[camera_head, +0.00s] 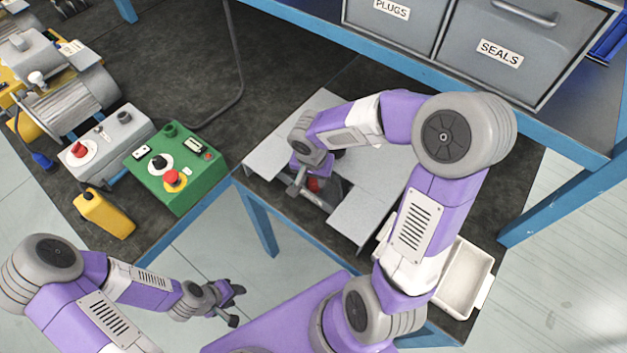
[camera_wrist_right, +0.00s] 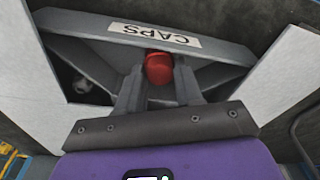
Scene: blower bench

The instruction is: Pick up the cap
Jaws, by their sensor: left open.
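The red cap (camera_wrist_right: 159,68) shows in the right wrist view between the two fingers of my right gripper (camera_wrist_right: 160,80). It fills the gap between the fingertips, with no clear space on either side. The cap is inside a grey bin labelled CAPS (camera_wrist_right: 102,45). In the head view the cap (camera_head: 313,184) shows as a small red spot beside my right gripper (camera_head: 314,190), which points down into the bin, partly hidden by my wrist. My left gripper (camera_head: 228,303) is open and empty at the lower left, away from the bench.
Light grey panels (camera_head: 365,215) surround the bin opening. A white tray (camera_head: 487,292) is at the lower right, partly behind my right arm. A green control box (camera_head: 185,180) and a yellow box (camera_head: 105,213) stand to the left. PLUGS and SEALS bins (camera_head: 480,75) are at the back.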

